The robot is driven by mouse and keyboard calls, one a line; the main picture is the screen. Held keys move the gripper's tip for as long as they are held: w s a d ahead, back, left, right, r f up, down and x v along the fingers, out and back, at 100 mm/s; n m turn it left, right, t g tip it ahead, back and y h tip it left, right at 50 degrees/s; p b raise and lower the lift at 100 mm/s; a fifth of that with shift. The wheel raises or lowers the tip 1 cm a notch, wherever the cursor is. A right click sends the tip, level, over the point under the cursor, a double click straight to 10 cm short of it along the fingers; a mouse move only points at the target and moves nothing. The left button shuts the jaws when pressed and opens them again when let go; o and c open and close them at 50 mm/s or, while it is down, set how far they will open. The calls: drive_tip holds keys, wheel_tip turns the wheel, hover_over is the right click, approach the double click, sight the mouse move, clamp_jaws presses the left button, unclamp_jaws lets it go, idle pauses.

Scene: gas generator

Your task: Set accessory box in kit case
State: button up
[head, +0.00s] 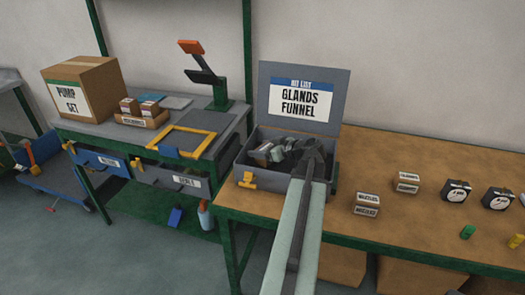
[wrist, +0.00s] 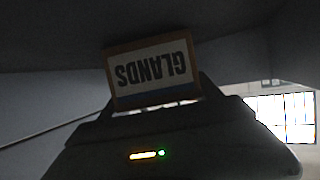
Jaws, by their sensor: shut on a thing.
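The grey kit case (head: 247,178) stands open on the wooden bench, with its lid upright at the back. The card (head: 301,99) in the lid reads GLANDS and FUNNEL. My gripper (head: 310,158) is over the right part of the case opening. In the wrist view it is shut on a small box (wrist: 153,72) whose label reads GLANDS, upside down in the picture. Grey shapes and a small pale and brown piece show inside the case. My gripper and arm hide part of the interior, so I cannot tell whether the held box touches the case floor.
Two small labelled boxes (head: 367,205) (head: 407,183) and two dark round gauges (head: 456,191) (head: 498,198) stand right of the case. A green piece (head: 468,232) lies near the front. On the left bench are a yellow frame (head: 183,141) and a PUMP SET carton (head: 82,88).

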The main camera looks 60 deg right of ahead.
sight(267, 148)
drive_tip(key=shift+f, duration=0.15)
drive_tip(key=o, duration=1.5)
drive_tip(key=shift+o, duration=0.2)
drive_tip(key=shift+r, duration=0.4)
drive_tip(key=p+v, duration=0.3)
drive_tip(key=v, duration=0.4)
drive_tip(key=shift+s+f, duration=0.1)
drive_tip(key=shift+s, duration=0.15)
